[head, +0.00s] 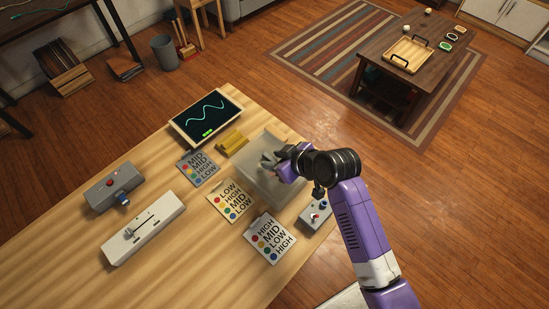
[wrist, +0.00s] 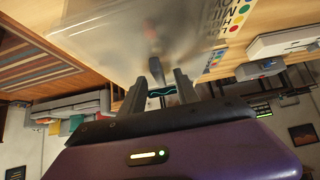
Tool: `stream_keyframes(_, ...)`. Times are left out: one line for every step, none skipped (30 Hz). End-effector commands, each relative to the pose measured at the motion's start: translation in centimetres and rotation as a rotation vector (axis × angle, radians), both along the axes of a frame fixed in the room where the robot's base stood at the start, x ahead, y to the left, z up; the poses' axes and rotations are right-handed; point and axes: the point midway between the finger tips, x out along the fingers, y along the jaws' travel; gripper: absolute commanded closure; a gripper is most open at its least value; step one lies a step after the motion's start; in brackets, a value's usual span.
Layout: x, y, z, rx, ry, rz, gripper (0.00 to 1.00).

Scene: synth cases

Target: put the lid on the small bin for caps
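A translucent grey box-like piece (head: 270,188) stands near the table's right edge; I cannot tell whether it is a lid, cover or bin. It fills the upper left of the wrist view (wrist: 95,45), with something reddish blurred behind it. My gripper (head: 282,157) is at its upper part in the head view. In the wrist view my gripper (wrist: 162,82) has its two fingers apart, with a small dark grey upright piece (wrist: 157,70) showing between or just beyond the tips. Contact cannot be told. No small bin for caps is clearly identifiable.
On the wooden table (head: 95,265) are a wave-screen monitor (head: 206,117), a yellow block (head: 232,143), several printed cards (head: 270,238), a slider box (head: 143,229), a grey switch box (head: 114,187) and a small control box (head: 315,213). A grey wastebasket (head: 165,52) stands on the floor.

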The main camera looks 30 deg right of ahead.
Motion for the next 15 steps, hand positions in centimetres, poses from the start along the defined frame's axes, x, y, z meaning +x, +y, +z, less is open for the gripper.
stream_keyframes(-0.1,-0.1,0.1,0.0,0.0,0.0,0.62)
stream_keyframes(-0.3,-0.1,0.3,0.0,0.0,0.0,0.62)
stream_keyframes(-0.5,-0.2,0.5,0.0,-0.001,-0.001,0.62)
stream_keyframes(-0.7,-0.3,0.8,0.0,-0.002,-0.001,0.62)
stream_keyframes(-1.0,-0.4,1.0,0.0,-0.002,-0.001,0.62)
stream_keyframes(-1.4,-0.5,1.5,-0.001,-0.002,-0.001,0.62)
stream_keyframes(-1.7,-0.6,1.8,-0.001,-0.002,-0.001,0.62)
stream_keyframes(-2.1,-0.7,2.2,-0.001,-0.002,-0.001,0.62)
stream_keyframes(-2.5,-0.9,2.6,0.0,-0.003,-0.002,0.62)
stream_keyframes(-2.9,-1.0,3.0,0.001,-0.003,-0.001,0.62)
stream_keyframes(-3.2,-1.1,3.3,0.0,-0.003,-0.001,0.62)
stream_keyframes(-3.6,-1.2,3.7,0.0,-0.002,-0.001,0.62)
stream_keyframes(-3.9,-1.3,4.0,0.0,-0.002,-0.001,0.62)
stream_keyframes(-4.1,-1.4,4.3,0.0,-0.002,-0.001,0.62)
stream_keyframes(-4.4,-1.5,4.6,0.0,-0.002,-0.001,0.62)
